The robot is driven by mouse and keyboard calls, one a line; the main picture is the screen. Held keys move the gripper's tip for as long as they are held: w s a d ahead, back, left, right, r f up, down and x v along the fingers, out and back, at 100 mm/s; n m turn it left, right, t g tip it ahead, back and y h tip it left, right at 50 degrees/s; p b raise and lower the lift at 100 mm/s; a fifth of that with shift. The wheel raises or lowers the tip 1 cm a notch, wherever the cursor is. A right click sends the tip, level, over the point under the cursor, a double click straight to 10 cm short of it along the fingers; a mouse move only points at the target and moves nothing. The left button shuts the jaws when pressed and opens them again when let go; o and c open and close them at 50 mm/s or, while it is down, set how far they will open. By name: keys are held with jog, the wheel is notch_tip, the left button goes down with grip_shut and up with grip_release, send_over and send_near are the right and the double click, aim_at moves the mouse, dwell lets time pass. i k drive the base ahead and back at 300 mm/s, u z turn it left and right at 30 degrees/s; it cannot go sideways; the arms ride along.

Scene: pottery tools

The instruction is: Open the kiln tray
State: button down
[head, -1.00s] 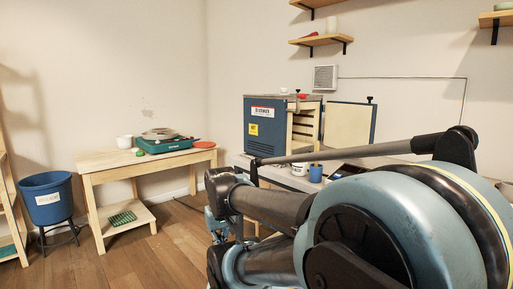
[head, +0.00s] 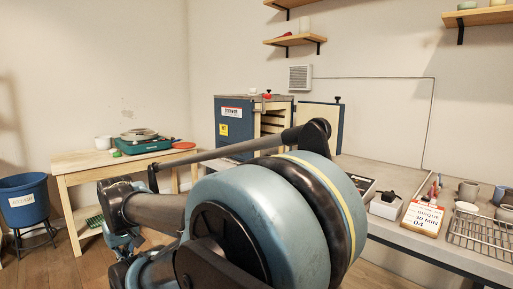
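The blue kiln (head: 233,126) stands on the far bench against the back wall, with a white label and a yellow sticker on its side. Its door (head: 320,117) stands swung open to the right, pale inner face and blue edge showing. Inside the opening, pale layered tray edges or shelves (head: 272,122) show; I cannot tell which one is the kiln tray or whether any is pulled out. My arm fills the lower middle and hides the kiln's lower front.
A grey bench (head: 410,240) runs along the right, holding a "BISQUE" card (head: 422,218), a wire rack (head: 480,236) and cups. A wooden table (head: 85,165) with a turntable-like device (head: 145,143) stands left. A blue bucket (head: 22,200) stands at the far left.

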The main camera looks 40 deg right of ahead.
aim_at(265, 152)
jog(key=z, duration=0.1)
jog(key=k, duration=0.45)
jog(key=z, duration=1.35)
jog(key=i, duration=0.5)
jog(key=z, duration=0.05)
jog(key=k, duration=0.45)
jog(key=u, duration=0.35)
jog(key=i, duration=0.65)
jog(key=z, duration=0.15)
